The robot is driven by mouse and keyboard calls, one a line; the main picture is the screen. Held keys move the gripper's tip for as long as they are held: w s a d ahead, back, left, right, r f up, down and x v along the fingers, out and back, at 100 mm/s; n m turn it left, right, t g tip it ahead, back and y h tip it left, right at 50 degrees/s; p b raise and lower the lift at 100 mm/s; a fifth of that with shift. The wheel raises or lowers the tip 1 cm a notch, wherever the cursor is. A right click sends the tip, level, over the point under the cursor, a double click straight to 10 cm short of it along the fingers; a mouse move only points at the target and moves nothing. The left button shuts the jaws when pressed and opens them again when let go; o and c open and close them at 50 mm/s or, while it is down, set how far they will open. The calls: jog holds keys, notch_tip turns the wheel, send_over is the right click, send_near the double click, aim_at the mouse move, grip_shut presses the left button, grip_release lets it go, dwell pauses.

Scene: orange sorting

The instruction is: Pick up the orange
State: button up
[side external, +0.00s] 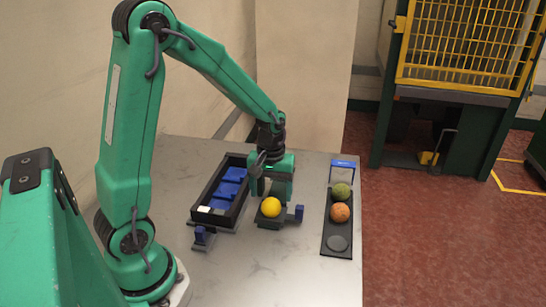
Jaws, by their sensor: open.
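An orange-coloured fruit (340,212) lies in the dark tray (337,228) on the right. A green fruit (341,191) lies just behind it. A bright yellow fruit (270,208) rests on a small dark stand (272,224) near the middle of the table. My gripper (269,188) points down, open, directly above and behind the yellow fruit. Its jaws are small and partly hidden in this view, and I cannot tell whether they touch the yellow fruit. My gripper is to the left of the orange-coloured and green fruits, apart from both.
A black crate (239,216) with blue compartments stands left of my gripper. The right tray's front round seat (337,243) is empty. The front of the grey table (285,280) is clear.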

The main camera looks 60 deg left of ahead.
aim_at(271, 200)
jog(key=shift+f, duration=2.5)
jog(key=c, duration=1.1)
jog(key=shift+o, duration=0.2)
jog(key=shift+r, duration=0.15)
jog(key=shift+r, duration=0.4)
notch_tip(271, 200, up, 3)
jog(key=shift+w, duration=0.1)
jog(key=s+d+r, duration=0.4)
jog(key=d+r, duration=0.3)
jog(key=d, duration=0.4)
